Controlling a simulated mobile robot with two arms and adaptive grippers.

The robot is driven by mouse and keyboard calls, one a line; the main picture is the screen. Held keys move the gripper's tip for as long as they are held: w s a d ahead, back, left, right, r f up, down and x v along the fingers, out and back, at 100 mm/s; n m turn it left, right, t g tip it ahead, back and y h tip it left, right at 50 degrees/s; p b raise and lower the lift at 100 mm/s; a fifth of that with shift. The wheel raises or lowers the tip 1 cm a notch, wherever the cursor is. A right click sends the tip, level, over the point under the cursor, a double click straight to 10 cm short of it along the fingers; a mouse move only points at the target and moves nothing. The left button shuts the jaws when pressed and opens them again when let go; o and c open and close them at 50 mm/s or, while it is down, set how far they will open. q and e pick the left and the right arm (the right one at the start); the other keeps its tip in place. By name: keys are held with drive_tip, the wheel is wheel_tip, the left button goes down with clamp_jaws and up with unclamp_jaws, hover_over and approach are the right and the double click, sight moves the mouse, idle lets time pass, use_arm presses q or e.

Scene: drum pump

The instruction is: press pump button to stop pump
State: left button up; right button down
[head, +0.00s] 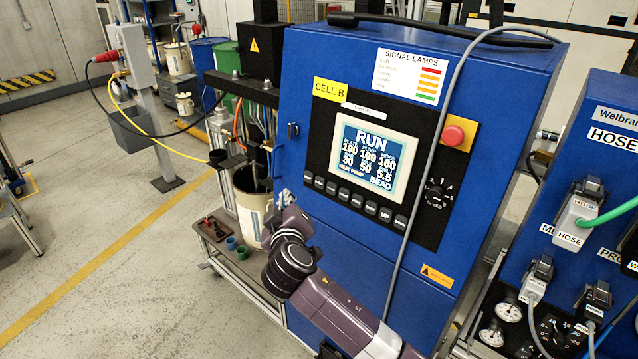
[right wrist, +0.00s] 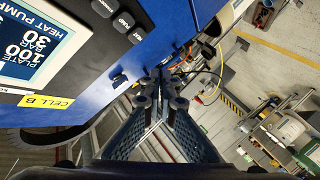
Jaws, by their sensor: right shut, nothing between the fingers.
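The blue pump cabinet (head: 345,260) has a black panel with a lit screen (head: 372,155) reading RUN. A row of small dark buttons runs below it; the second from the left, the pump button (head: 319,183), appears to read PUMP in the right wrist view (right wrist: 123,21). My right gripper (head: 284,198) is shut and empty, near the cabinet's left edge, left of and below the row's left end. Its fingers in the right wrist view (right wrist: 163,92) are apart from the pump button. My left gripper is not in view.
A red stop button (head: 454,136) and black knob (head: 438,192) sit right of the screen. A grey cable (head: 430,160) hangs down the cabinet front. A dark latch (head: 292,130) is at the panel's left. A drum (head: 250,205) stands left of the cabinet.

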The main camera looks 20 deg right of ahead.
sight(320, 183)
drive_tip(key=shift+w+d+f+b, duration=0.3)
drive_tip(key=shift+w+d, duration=0.4)
drive_tip(key=shift+d, duration=0.55)
drive_tip(key=shift+w+d+f+b, duration=0.2)
drive_tip(key=shift+w+d, duration=0.55)
drive_tip(key=shift+d, duration=0.55)
drive_tip(key=shift+w+d+f+b, duration=0.3)
drive_tip(key=shift+w+d, duration=0.4)
drive_tip(key=shift+d, duration=0.55)
drive_tip(key=shift+d, duration=0.1)
drive_tip(key=shift+w+d+f, duration=0.1)
drive_tip(key=shift+w+d, duration=0.1)
drive_tip(key=shift+d, duration=0.05)
drive_tip(key=shift+w+d, duration=0.25)
drive_tip(key=shift+d, duration=0.15)
drive_tip(key=shift+s+a, duration=0.5)
drive_tip(key=shift+a, duration=0.25)
